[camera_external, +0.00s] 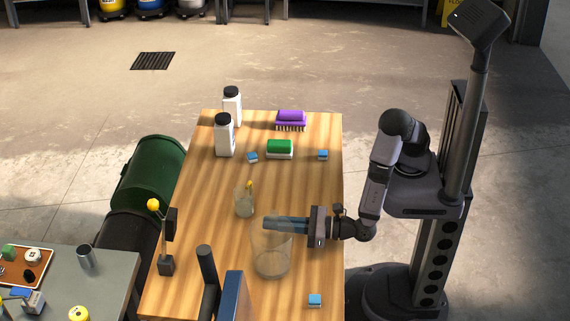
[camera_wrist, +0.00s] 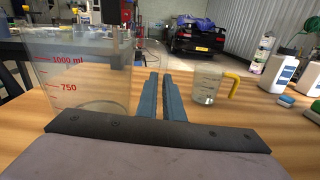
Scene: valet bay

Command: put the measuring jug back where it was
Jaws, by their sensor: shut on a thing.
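A large clear measuring jug (camera_external: 272,256) is upright at the right side of the wooden table. In the wrist view the jug (camera_wrist: 72,88) fills the left, with red marks at 750 and 1000 ml. My gripper (camera_external: 268,222) reaches in level beside its upper part, at the far side in the external view. Its blue fingers (camera_wrist: 160,92) are close together and shut on the jug; the exact contact is hard to see. I cannot tell whether its base touches the table. A smaller clear jug with a yellow handle (camera_external: 244,203) stands beyond; the wrist view shows it right of the fingers (camera_wrist: 210,88).
White bottles (camera_external: 224,138), a green brush (camera_external: 280,149), a purple brush (camera_external: 290,118) and small blue blocks are at the far end. A yellow-topped stand (camera_external: 166,265), black post (camera_external: 207,268) and blue panel (camera_external: 233,290) stand left of the large jug. Bare table lies between.

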